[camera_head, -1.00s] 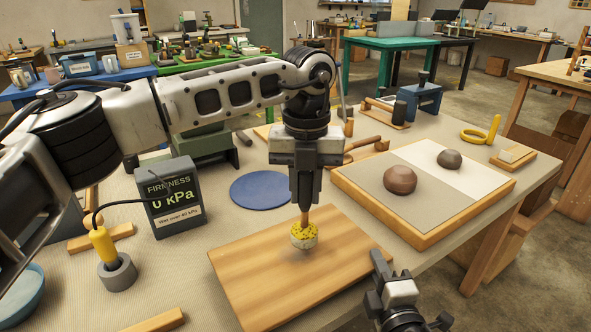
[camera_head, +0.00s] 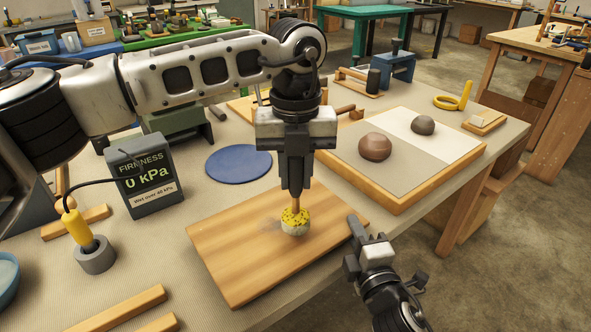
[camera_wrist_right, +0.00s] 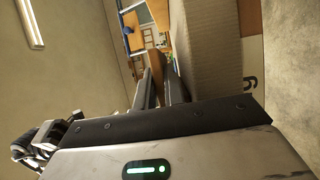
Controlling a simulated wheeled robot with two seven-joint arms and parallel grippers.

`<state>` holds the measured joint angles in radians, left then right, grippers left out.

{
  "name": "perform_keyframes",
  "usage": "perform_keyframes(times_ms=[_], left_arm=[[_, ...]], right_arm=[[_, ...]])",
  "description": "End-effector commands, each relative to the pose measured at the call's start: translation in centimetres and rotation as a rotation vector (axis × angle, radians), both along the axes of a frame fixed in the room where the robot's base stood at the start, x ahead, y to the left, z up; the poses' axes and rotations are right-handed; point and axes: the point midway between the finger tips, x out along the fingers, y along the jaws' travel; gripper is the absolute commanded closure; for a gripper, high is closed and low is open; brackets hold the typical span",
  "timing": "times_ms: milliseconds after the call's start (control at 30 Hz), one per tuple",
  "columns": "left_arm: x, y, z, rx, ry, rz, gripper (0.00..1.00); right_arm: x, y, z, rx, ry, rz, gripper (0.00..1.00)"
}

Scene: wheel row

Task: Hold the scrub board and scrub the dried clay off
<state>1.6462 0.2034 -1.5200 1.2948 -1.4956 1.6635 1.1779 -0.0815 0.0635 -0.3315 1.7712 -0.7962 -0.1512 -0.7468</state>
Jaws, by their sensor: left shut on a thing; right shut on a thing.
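The wooden scrub board (camera_head: 235,265) lies flat near the table's front edge. A faint grey smudge (camera_head: 268,224), perhaps dried clay, shows on it just left of the brush. My left gripper (camera_head: 295,186) points down and is shut on the wooden handle of a round brush (camera_head: 295,222) with a yellow-speckled top and pale underside. The brush head appears to touch the board. My right gripper (camera_head: 354,226) is shut on the board's right edge. In the right wrist view, my right gripper's fingers (camera_wrist_right: 160,85) sit close around the thin board edge.
A firmness meter (camera_head: 145,178) reading 0 kPa and its yellow probe in a grey holder (camera_head: 95,255) stand left. A blue disc (camera_head: 238,162) lies behind the board. A framed slab (camera_head: 400,205) with two clay lumps is right. Wooden strips (camera_head: 120,310) lie at front left.

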Motion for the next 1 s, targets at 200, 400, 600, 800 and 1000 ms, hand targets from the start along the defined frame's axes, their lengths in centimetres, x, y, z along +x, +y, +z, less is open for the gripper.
perform_keyframes(times_ms=[200,400,600,800,1000], left_arm=[[0.0,0.0,-1.3,0.001,0.001,0.000,1.00],[0.0,0.0,-1.2,0.000,0.000,0.000,1.00],[0.0,0.0,-1.4,0.000,0.000,0.000,1.00],[0.0,0.0,-1.6,0.000,0.000,0.000,1.00],[0.0,0.0,-1.7,0.000,0.000,0.001,1.00]], right_arm=[[0.0,0.0,0.0,0.000,0.001,0.000,1.00],[0.0,0.0,0.0,0.000,0.001,0.000,1.00],[0.0,0.0,0.0,0.000,0.001,0.000,1.00],[0.0,0.0,0.0,0.000,0.001,0.000,1.00],[0.0,0.0,0.0,0.000,0.000,0.000,1.00]])
